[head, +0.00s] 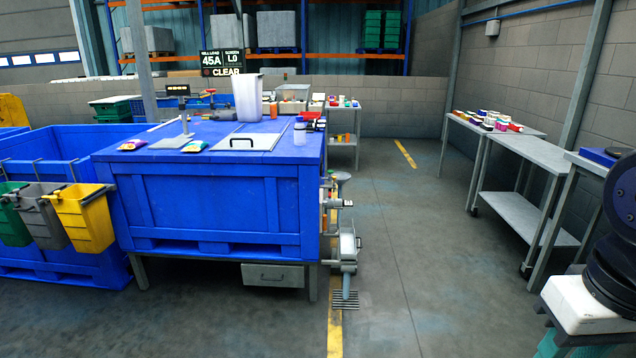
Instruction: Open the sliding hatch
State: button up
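The sliding hatch (262,142) is a pale grey metal panel set in the top of a big blue crate-like unit (215,210). A black bar handle (242,140) stands near the panel's left part. The panel lies flat and looks shut, with no opening visible at its edges. A tall whitish bin (248,97) stands just behind the hatch. My gripper is not in view. Only black rounded arm parts show at the right edge, well away from the hatch.
A scale-like stand (184,118) is further left. Yellow (82,222) and grey bins hang at the left. The floor (400,260) right of the unit is open.

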aim_at(235, 142)
jog(key=u, duration=0.05)
jog(key=i, duration=2)
jog(key=u, duration=0.9)
jog(key=i, duration=1.7)
jog(key=u, duration=0.75)
